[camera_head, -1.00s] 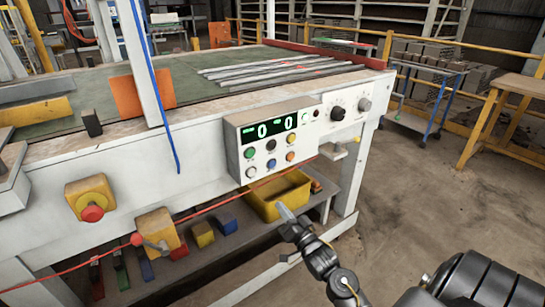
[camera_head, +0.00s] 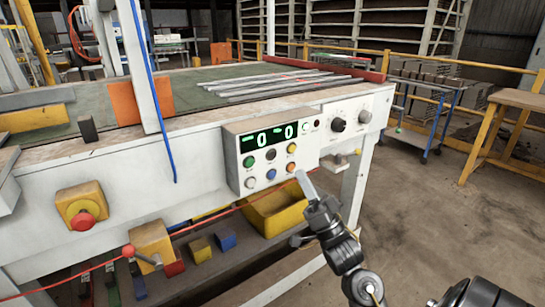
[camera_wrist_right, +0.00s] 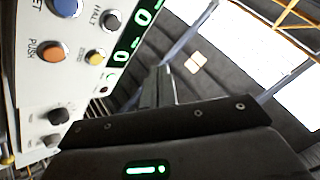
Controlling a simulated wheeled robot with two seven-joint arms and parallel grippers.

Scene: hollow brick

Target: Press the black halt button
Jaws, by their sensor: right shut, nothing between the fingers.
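The black halt button (camera_head: 271,154) is in the top row of the control box (camera_head: 232,150), between a green and a yellow button. In the right wrist view the dark button (camera_wrist_right: 110,20) sits at the upper left beside the printed word HALT. My right gripper (camera_head: 306,182) is shut and empty. In the head view it appears just below and right of the button panel, its tip pointing up-left; it does not appear to touch any button. Its closed fingers (camera_wrist_right: 158,88) show in the wrist view, right of the panel. My left gripper is out of view.
Close to the black button are a blue button (camera_head: 271,174) and an orange button (camera_head: 291,167). Two knobs (camera_head: 338,125) are further right. A red mushroom button (camera_head: 82,221) is at left. A yellow bin (camera_head: 275,212) is below the panel. Open floor lies right.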

